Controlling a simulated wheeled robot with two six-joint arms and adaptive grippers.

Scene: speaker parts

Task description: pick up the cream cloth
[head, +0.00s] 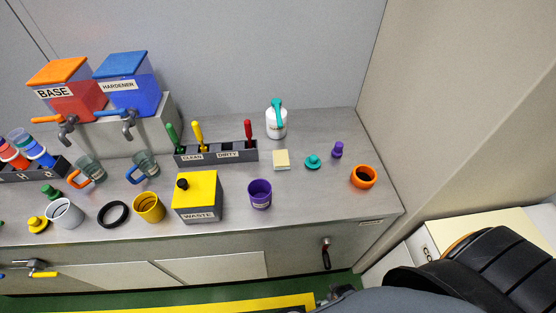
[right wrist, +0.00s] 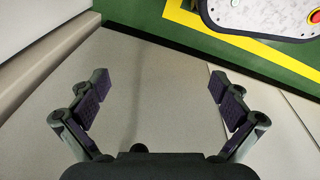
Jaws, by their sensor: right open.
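The cream cloth (head: 282,159) is a small pale square lying flat on the grey counter in the head view. It lies just right of the dark rack labelled CLEAN and DIRTY and left of a teal knob-like part. In the right wrist view my right gripper (right wrist: 153,92) is open and empty, over a plain beige surface. No cloth shows in that view. My left gripper is not in view.
The counter (head: 310,205) is bare in front of the cloth. A white bottle with a teal top (head: 276,122) stands behind it. A teal part (head: 313,162), purple part (head: 337,150), orange cup (head: 363,177), purple cup (head: 260,193) and yellow WASTE box (head: 197,197) stand around.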

